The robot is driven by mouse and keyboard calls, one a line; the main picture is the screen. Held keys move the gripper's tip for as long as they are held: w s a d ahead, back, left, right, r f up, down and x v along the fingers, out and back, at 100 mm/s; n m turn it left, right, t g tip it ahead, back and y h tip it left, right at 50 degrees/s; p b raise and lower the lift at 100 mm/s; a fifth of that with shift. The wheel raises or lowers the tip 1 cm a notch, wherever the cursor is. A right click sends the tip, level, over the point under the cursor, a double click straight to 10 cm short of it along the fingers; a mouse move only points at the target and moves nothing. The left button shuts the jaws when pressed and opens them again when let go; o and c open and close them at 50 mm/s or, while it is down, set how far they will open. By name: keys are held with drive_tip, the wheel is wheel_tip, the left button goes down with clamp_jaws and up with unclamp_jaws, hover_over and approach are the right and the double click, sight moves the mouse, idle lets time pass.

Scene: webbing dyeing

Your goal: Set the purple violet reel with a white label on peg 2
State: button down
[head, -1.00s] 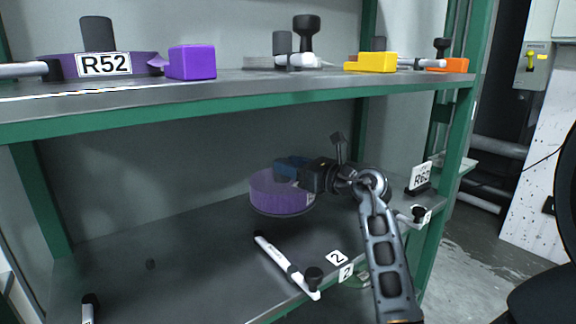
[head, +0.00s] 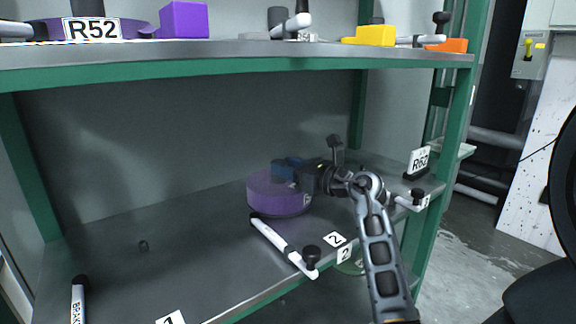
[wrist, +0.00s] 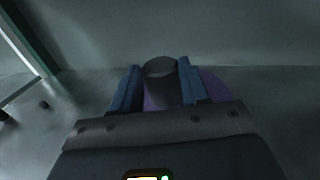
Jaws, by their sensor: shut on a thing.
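The purple reel (head: 268,196) is a thick disc low over the lower shelf in the head view, just behind the inner end of a white bar. A sliver of white label shows at its right side. My gripper (head: 290,168) is at the reel's top, its blue fingers shut on it. The wrist view shows purple (wrist: 212,88) beside and between the fingers (wrist: 160,88), with a dark grey cylinder top (wrist: 160,66) there. I cannot tell if that is the hub or a peg. Number 2 labels (head: 334,240) mark the shelf's front edge. Contact under the reel cannot be told.
The white bar (head: 276,240) with a black knob (head: 311,256) lies in front of the reel. The upper shelf (head: 240,52) overhead holds reel R52 (head: 48,29) and purple, yellow and orange blocks. The lower shelf's left is mostly clear.

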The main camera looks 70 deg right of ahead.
drive_tip(key=shift+r, duration=0.1)
drive_tip(key=shift+c, duration=2.4)
unclamp_jaws()
drive_tip(key=shift+f, duration=0.2)
drive_tip(key=v, duration=0.7)
drive_tip(key=shift+s, duration=0.4)
drive_tip(key=shift+a+r, duration=0.1)
drive_tip(key=shift+r, duration=0.1)
